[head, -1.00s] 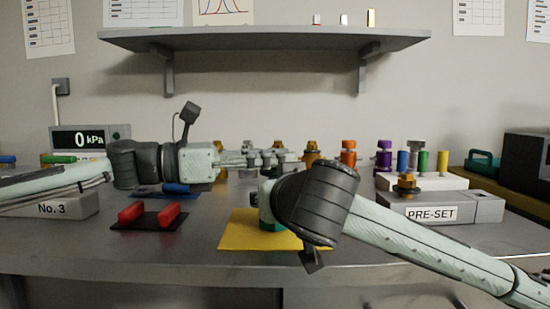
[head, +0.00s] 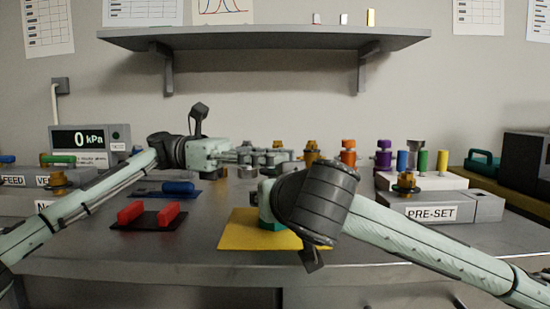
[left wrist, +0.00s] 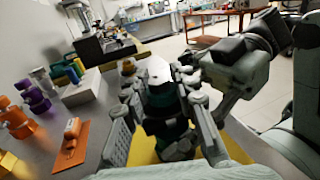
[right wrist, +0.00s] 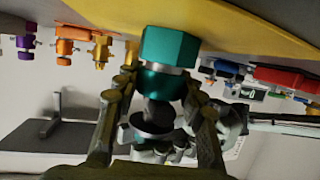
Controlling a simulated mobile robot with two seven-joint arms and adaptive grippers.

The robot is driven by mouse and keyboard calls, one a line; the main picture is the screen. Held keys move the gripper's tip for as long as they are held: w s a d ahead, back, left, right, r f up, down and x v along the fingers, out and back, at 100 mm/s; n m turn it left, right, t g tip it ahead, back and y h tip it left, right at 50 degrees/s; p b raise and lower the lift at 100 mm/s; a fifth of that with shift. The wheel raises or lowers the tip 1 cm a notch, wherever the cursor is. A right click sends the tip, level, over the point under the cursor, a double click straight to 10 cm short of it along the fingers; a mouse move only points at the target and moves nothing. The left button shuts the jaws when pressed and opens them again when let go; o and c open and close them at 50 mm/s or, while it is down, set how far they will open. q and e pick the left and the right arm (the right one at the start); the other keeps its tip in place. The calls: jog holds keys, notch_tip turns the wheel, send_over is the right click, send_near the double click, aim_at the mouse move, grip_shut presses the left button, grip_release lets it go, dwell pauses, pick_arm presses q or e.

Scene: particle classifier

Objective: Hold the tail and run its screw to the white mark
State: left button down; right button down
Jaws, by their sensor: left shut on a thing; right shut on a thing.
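The tail seems to be the teal hexagonal body over the yellow mat. It shows best in the right wrist view (right wrist: 166,62), with a silver collar and a dark disc (right wrist: 153,125) beyond it. In the head view only a little teal (head: 267,207) shows beside my right gripper. My right gripper (right wrist: 158,92) is shut on the teal body. I cannot make out the white mark or the screw thread.
The yellow mat (head: 240,238) lies under the tail. Red handles (head: 148,212) on a dark plate and a blue handle (head: 180,188) lie to the left. The PRE-SET block (head: 450,211) stands right. Several coloured knobbed parts stand behind. The front table strip is clear.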

pick_arm(q)
jog(key=shift+w+r+m+g+y, duration=0.15)
jog(key=shift+m+g+y, duration=0.45)
jog(key=shift+m+g, duration=0.65)
jog(key=shift+g, duration=0.35)
pick_arm(e)
jog(key=shift+s+f, duration=0.1)
pick_arm(q)
jog(key=c, duration=1.2)
grip_release()
jog(key=shift+o, duration=0.2)
notch_tip(320, 180, up, 10)
jog(key=shift+f, duration=0.1)
pick_arm(e)
jog(key=c, duration=0.8)
grip_release()
jog(key=shift+c, duration=0.2)
